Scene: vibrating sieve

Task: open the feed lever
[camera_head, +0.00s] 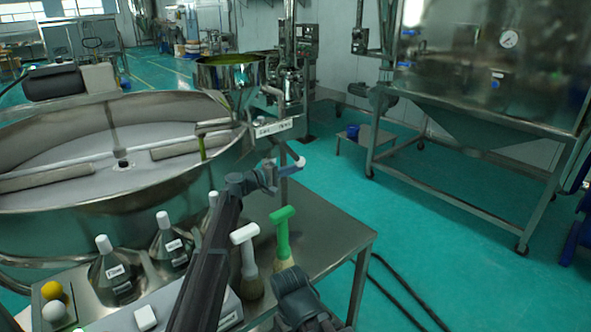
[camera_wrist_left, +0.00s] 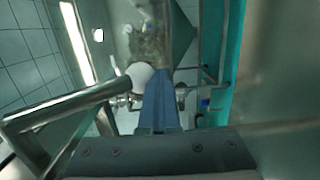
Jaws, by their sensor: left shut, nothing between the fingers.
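The feed lever is a metal rod with a white ball knob (camera_head: 300,162), below the labelled plate beside the hopper (camera_head: 228,73). In the left wrist view the knob (camera_wrist_left: 139,75) is at the end of a rod coming in from the left. My left gripper (camera_head: 268,176) is shut and empty, just left of the knob in the head view. In the wrist view its blue-grey fingers (camera_wrist_left: 158,105) are together, close beside the knob. I cannot tell whether they touch it. The lever's pivot is partly hidden. My right gripper's fingers are not seen.
The round sieve pan (camera_head: 110,215) fills the left. The steel table (camera_head: 325,235) below my left arm holds labelled bottles (camera_head: 115,275), a white-handled brush (camera_head: 245,235) and a green-handled brush (camera_head: 283,225). A large steel tank (camera_head: 490,90) stands right. The green floor between is mostly clear.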

